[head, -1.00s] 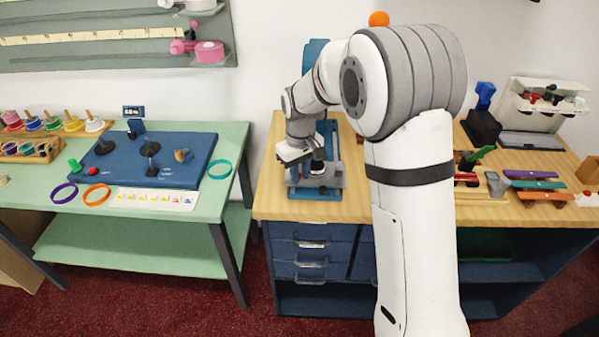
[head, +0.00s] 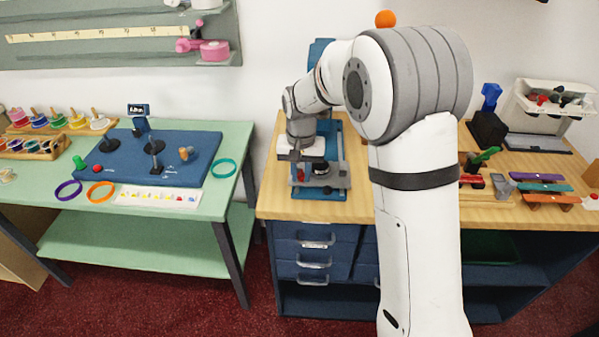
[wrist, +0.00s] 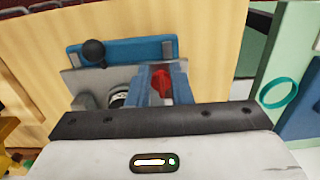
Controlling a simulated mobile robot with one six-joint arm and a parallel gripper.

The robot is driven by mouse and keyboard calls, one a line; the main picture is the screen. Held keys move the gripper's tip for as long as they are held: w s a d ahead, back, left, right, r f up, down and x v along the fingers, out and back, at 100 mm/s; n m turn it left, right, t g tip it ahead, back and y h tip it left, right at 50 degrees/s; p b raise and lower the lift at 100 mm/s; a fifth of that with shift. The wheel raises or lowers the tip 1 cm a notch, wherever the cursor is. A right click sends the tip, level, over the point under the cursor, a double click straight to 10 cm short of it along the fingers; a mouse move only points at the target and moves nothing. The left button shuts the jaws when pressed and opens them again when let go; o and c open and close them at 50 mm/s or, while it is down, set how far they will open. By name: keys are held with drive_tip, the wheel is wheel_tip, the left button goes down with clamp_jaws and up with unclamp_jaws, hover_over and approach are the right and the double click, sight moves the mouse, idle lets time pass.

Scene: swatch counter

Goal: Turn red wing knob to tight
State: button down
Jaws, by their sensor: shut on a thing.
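The red wing knob (wrist: 161,84) shows in the wrist view between the two fingers of my gripper (wrist: 161,88). The fingers are shut on it. The knob sits over a grey plate on a blue base (wrist: 125,50). Markings that would show how tight the knob is cannot be made out.
A black ball handle (wrist: 94,51) stands beside the knob. The wooden counter (head: 268,205) has clear strips around the fixture. Clamps and coloured bars (head: 540,187) lie on its right side. A green table (head: 232,150) with a blue board and coloured rings stands to the left.

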sight(301, 176)
idle(0.4)
drive_tip(key=c, duration=1.3)
unclamp_jaws()
drive_tip(key=shift+c, duration=0.2)
wheel_tip(301, 176, up, 8)
drive_tip(key=shift+f, duration=0.1)
drive_tip(key=s+d+r+t, duration=0.1)
drive_tip(key=s+d+r, duration=0.4)
drive_tip(key=s+d, duration=0.5)
drive_tip(key=s+d+f, duration=0.1)
drive_tip(key=s+d, duration=0.2)
drive_tip(key=s, duration=0.4)
drive_tip(key=s+d+f+t, duration=0.1)
drive_tip(key=s+d, duration=0.3)
drive_tip(key=s, duration=0.4)
drive_tip(key=shift+s+f+t, duration=0.25)
drive_tip(key=shift+f+t, duration=0.05)
drive_tip(key=shift+f, duration=0.1)
